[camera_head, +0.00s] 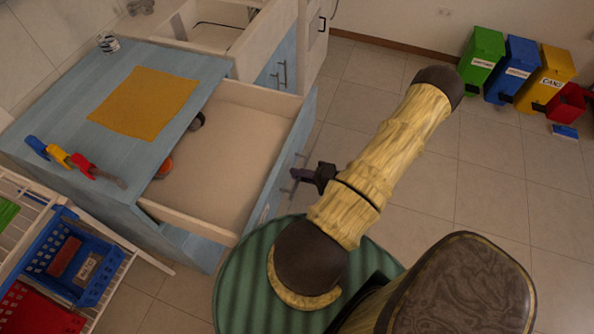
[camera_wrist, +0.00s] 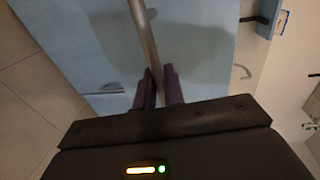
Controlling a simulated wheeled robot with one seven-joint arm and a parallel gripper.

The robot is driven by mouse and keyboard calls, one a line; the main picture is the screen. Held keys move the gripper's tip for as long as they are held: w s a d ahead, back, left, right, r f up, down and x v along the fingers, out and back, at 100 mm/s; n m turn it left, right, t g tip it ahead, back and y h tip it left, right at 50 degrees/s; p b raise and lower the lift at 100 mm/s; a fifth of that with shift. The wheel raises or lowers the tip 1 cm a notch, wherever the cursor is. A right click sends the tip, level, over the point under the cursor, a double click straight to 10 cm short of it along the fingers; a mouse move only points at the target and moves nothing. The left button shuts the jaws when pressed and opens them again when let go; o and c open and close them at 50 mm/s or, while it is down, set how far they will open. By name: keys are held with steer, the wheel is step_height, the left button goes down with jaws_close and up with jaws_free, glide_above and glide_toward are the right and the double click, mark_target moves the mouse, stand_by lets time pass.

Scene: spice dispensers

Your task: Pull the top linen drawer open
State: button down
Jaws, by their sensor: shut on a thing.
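The top linen drawer (camera_head: 235,147) stands pulled out from the blue-topped cabinet (camera_head: 60,105), with its pale inside showing in the head view. Its light blue front (camera_head: 287,150) faces right, toward my arm. My gripper (camera_head: 297,174) is at this front. In the wrist view, my gripper's two dark purple fingers (camera_wrist: 158,88) are shut on the metal bar handle (camera_wrist: 146,35), one on each side of it. The handle's grasped part is partly hidden by the fingers.
An orange item (camera_head: 164,168) and a dark item (camera_head: 196,122) lie in the drawer near the cabinet. A yellow cloth (camera_head: 143,103) and screwdrivers (camera_head: 75,160) lie on top. A blue basket (camera_head: 72,262) is at lower left. Coloured bins (camera_head: 512,68) stand far right; tiled floor between is clear.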

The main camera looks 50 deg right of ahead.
steer(key=c, duration=1.7)
jaws_free()
steer(key=b+v, duration=0.1)
steer(key=v, duration=1.6)
steer(key=shift+s+d+r, duration=0.1)
